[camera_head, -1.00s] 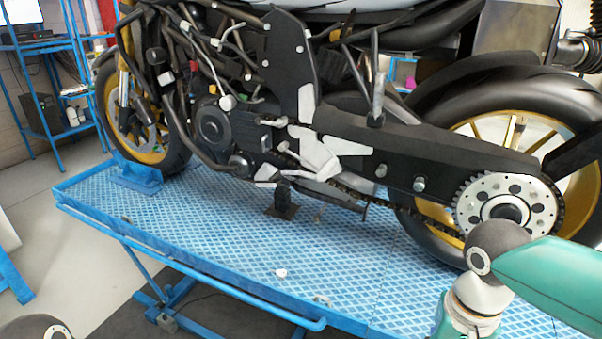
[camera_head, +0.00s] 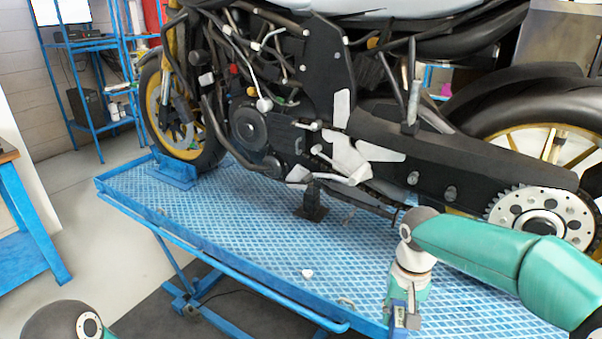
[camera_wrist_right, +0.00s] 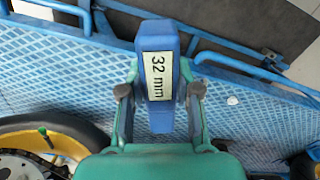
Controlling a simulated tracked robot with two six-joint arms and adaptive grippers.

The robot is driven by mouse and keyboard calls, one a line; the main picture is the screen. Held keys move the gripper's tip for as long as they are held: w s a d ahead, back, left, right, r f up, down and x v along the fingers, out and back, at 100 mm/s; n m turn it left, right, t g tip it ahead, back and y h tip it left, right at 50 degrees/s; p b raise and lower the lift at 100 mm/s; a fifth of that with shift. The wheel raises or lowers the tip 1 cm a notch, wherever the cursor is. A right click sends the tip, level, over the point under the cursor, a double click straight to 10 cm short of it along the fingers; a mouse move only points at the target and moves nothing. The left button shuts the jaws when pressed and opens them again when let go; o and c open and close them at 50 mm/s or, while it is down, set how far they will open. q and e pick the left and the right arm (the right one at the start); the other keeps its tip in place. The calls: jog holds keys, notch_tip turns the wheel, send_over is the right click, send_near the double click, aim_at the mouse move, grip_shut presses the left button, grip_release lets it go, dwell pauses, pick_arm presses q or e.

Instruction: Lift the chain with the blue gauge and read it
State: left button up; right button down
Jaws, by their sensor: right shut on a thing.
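My right gripper (camera_wrist_right: 160,92) is shut on the blue gauge (camera_wrist_right: 158,118), one finger on each side of it. The gauge's pale display faces the right wrist camera and reads "32 mm", turned sideways. In the head view the gauge (camera_head: 399,318) shows as a small blue piece at my right gripper (camera_head: 408,302), near the bench's front edge. The chain (camera_head: 376,206) runs low along the motorcycle's swingarm to the rear sprocket (camera_head: 522,208). The gauge is apart from the chain. My left gripper is outside both views.
The motorcycle (camera_head: 300,75) stands on a blue lift bench (camera_head: 240,230). A small white piece (camera_head: 307,273) lies on the bench, and it also shows in the wrist view (camera_wrist_right: 232,100). A dark stand (camera_head: 312,200) is under the engine. A blue shelf rack (camera_head: 95,90) stands at the back left.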

jog(key=shift+n, duration=0.7)
jog(key=w, duration=0.2)
jog(key=w+r, duration=0.1)
jog(key=w, duration=0.1)
jog(key=shift+w+a+r, duration=0.1)
jog(key=shift+w+r, duration=0.1)
jog(key=shift+w, duration=0.2)
jog(key=shift+w+r, duration=0.1)
jog(key=shift+r, duration=0.15)
jog(key=shift+n, duration=0.5)
